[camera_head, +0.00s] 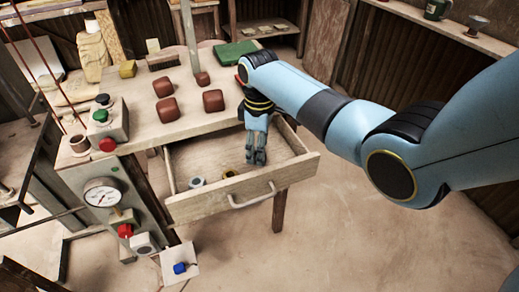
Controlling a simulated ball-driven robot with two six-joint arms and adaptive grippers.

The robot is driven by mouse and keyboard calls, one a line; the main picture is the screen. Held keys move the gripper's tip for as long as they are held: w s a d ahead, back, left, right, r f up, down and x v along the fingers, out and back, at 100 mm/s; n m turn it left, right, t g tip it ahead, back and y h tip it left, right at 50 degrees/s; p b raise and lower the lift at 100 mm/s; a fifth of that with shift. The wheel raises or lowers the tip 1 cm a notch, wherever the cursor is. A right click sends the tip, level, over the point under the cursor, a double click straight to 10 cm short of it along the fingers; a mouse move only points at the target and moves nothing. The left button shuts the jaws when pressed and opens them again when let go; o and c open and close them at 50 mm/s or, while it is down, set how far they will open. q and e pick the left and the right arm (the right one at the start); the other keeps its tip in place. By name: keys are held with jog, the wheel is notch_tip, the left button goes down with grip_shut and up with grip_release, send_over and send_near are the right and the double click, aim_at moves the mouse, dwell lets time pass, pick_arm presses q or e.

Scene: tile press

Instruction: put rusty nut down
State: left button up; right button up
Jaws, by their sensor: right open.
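My right gripper (257,158) hangs down over the open wooden drawer (240,187), its fingers pointing to the drawer floor. It is open, and I see nothing held between the fingers. A small yellow-brown nut-like piece (231,173) lies in the drawer just left of the fingertips, apart from them. It may be the rusty nut, but it is too small to be sure. A pale grey ring-shaped piece (197,182) lies farther left in the drawer. My left gripper is not in view.
The workbench (190,122) above the drawer holds several red-brown blocks (166,110), a green book-like item (234,52) and a button box (103,121). A pressure gauge (102,192) sits on the panel at left. The drawer's right part looks clear. Open floor (340,240) lies in front.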

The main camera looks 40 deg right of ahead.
notch_tip(320, 180, up, 11)
jog(key=p, duration=0.1)
jog(key=shift+f, duration=0.15)
dwell(0.4)
jog(key=s+a+f+m+t, duration=0.1)
jog(key=s+f+m, duration=0.2)
jog(key=s, duration=0.8)
jog(key=s+a+r+m+t, duration=0.1)
jog(key=s+r+m, duration=0.15)
jog(key=s, duration=0.45)
jog(key=s+a+r+m+t, duration=0.1)
jog(key=s+a+r, duration=0.15)
jog(key=s, duration=0.55)
jog(key=s+d+f+g+b, duration=0.1)
jog(key=s+d+f+b, duration=0.1)
jog(key=f, duration=1.4)
jog(key=s+d+f+b, duration=0.1)
jog(key=d+f+b, duration=0.15)
jog(key=f, duration=1.45)
jog(key=s+f+g+b, duration=0.1)
jog(key=s+f+b, duration=0.2)
jog(key=s+f, duration=1.3)
jog(key=shift+s+f+m+h, duration=0.15)
jog(key=shift+s+m+h, duration=0.3)
jog(key=shift+s, duration=0.3)
